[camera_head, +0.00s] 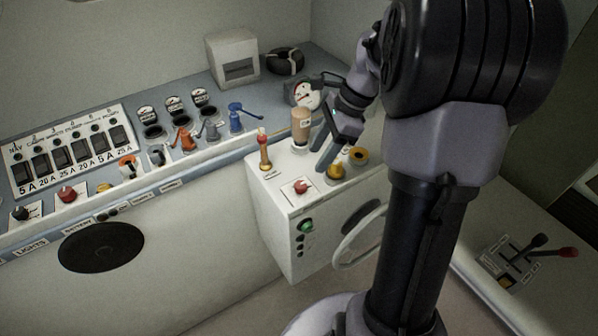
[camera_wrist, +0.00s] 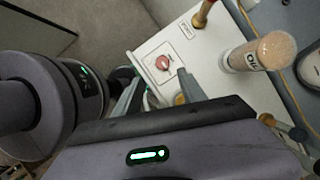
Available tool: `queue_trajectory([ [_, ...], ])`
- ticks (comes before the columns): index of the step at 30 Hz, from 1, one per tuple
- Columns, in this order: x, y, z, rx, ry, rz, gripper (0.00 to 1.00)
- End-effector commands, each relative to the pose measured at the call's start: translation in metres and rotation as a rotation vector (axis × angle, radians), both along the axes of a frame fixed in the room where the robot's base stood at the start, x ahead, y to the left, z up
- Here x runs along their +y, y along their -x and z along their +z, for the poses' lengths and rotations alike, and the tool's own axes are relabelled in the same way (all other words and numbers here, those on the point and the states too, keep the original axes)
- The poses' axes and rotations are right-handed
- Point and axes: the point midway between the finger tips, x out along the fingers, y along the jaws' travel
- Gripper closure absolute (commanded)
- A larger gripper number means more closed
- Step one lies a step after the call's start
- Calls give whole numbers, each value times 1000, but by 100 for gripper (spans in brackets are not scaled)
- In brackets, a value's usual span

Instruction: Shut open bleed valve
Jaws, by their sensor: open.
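No part in view carries a readable bleed valve label, so I cannot tell which one it is. My gripper (camera_head: 333,150) is open and empty above the white console top (camera_head: 281,183). A red knob on a square plate (camera_head: 299,187) lies below and left of the fingers. In the wrist view this red knob (camera_wrist: 163,63) shows between the fingertips (camera_wrist: 160,77), apart from them. Yellow knobs (camera_head: 335,171) sit beside the fingers, and one is partly hidden in the wrist view (camera_wrist: 180,99). A blue lever valve (camera_head: 236,120), handle pointing right, stands among orange (camera_head: 185,139) and grey (camera_head: 211,131) ones.
A brown oil bottle (camera_head: 300,126) stands close behind my fingers. A brass handle with a red top (camera_head: 264,152) rises at the console's left. A gauge (camera_head: 304,93) is behind. A wheel (camera_head: 358,236) projects from the front. Levers (camera_head: 540,246) are at the lower right.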

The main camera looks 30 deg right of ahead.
Motion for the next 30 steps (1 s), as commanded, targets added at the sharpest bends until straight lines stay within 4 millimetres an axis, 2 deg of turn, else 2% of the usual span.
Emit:
queue_trajectory([
  [1,6,-2,-18,3,-2,2,51],
  [3,14,-4,-37,3,-2,2,51],
  [9,31,-11,-80,1,-1,2,51],
  [15,38,-14,-97,0,1,2,51],
  [23,38,-15,-98,-1,2,1,51],
  [24,38,-15,-98,-1,2,1,53],
  [30,38,-15,-98,-2,2,2,93],
])
